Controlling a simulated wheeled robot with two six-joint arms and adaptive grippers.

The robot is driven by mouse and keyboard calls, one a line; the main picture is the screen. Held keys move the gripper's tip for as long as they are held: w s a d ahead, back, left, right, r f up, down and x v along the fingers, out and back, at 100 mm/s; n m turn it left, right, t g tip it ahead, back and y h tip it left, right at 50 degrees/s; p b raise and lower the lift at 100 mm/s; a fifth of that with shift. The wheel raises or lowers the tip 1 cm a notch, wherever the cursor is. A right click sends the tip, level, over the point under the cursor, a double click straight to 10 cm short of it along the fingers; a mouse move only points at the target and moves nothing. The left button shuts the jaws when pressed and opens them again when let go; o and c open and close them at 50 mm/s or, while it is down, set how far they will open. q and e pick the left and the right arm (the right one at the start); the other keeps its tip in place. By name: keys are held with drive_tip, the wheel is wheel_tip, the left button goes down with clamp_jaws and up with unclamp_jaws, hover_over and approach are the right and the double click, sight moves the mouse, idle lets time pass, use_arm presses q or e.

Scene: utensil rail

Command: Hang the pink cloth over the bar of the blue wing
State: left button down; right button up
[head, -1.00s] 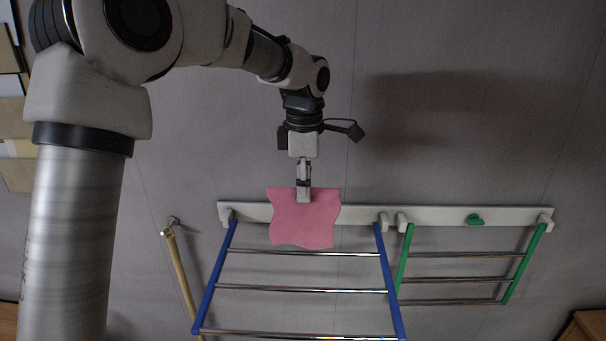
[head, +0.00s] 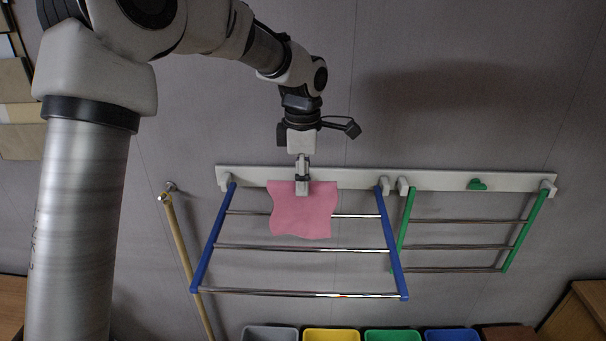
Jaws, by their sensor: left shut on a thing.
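The pink cloth (head: 303,215) hangs flat from my left gripper (head: 302,190), which is shut on its top edge. The blue wing (head: 208,245) sticks out from the wall rail, with blue side arms and three metal bars. The cloth covers the middle of the bar nearest the wall (head: 355,215). Its lower edge lies just above the middle bar (head: 350,250) in the picture. I cannot tell whether the cloth touches a bar. My right gripper is out of view.
A green wing (head: 525,232) with metal bars is right of the blue one on the white rail (head: 450,180). A wooden pole (head: 182,245) leans at the left. Grey (head: 270,333), yellow (head: 331,334), green (head: 392,335) and blue (head: 452,335) bins stand below.

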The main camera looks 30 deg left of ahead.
sight(303, 207)
use_arm(q)
drive_tip(key=f, duration=0.1)
drive_tip(key=f+b, duration=0.1)
drive_tip(key=f, duration=0.1)
drive_tip(key=shift+w+f, duration=0.2)
drive_tip(key=shift+f, duration=0.05)
drive_tip(key=shift+s+f+b, duration=0.1)
drive_tip(key=shift+f+b, duration=0.75)
drive_tip(key=shift+f, duration=0.1)
drive_tip(key=shift+f+b, duration=0.45)
drive_tip(key=shift+f, duration=0.55)
drive_tip(key=c, duration=0.8)
unclamp_jaws()
wheel_tip(303, 207, up, 12)
drive_tip(key=shift+f, duration=0.1)
